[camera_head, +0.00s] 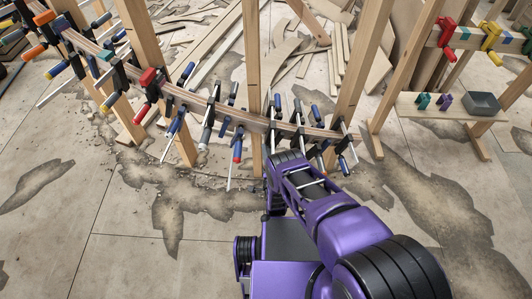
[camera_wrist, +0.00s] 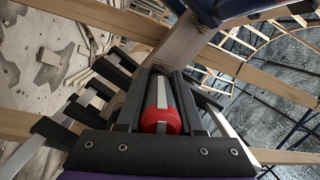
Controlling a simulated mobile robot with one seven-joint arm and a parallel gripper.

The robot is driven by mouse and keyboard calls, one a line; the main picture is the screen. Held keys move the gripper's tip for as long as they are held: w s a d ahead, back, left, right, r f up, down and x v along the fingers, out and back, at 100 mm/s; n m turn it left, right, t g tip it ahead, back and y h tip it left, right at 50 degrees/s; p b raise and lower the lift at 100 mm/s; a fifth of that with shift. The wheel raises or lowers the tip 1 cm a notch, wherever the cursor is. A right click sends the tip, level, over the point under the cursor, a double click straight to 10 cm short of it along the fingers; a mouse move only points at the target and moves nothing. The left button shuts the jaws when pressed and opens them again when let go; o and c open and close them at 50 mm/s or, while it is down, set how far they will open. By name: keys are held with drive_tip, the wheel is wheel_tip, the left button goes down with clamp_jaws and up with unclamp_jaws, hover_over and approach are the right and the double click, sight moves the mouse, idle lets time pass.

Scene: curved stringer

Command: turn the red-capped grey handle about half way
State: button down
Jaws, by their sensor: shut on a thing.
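The grey handle (camera_wrist: 154,90) with its red cap (camera_wrist: 161,122) shows in the middle of the wrist view, cap end toward the camera. My gripper (camera_wrist: 158,100) has one black finger on each side of the handle and is shut on it. In the head view, my gripper (camera_head: 286,158) is at the lower edge of the curved wooden stringer (camera_head: 250,121), near its right end. There the held handle is hidden by my gripper and cannot be made out.
Several other clamps line the stringer, including one with a blue and red handle (camera_head: 237,150) left of my gripper. Wooden posts (camera_head: 252,80) stand close by. A shelf (camera_head: 440,106) with a grey tray (camera_head: 482,103) is at the right.

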drive_tip(key=shift+w+r, duration=0.1)
drive_tip(key=shift+r, duration=0.05)
drive_tip(key=c, duration=0.5)
unclamp_jaws()
drive_tip(key=shift+c, duration=0.2)
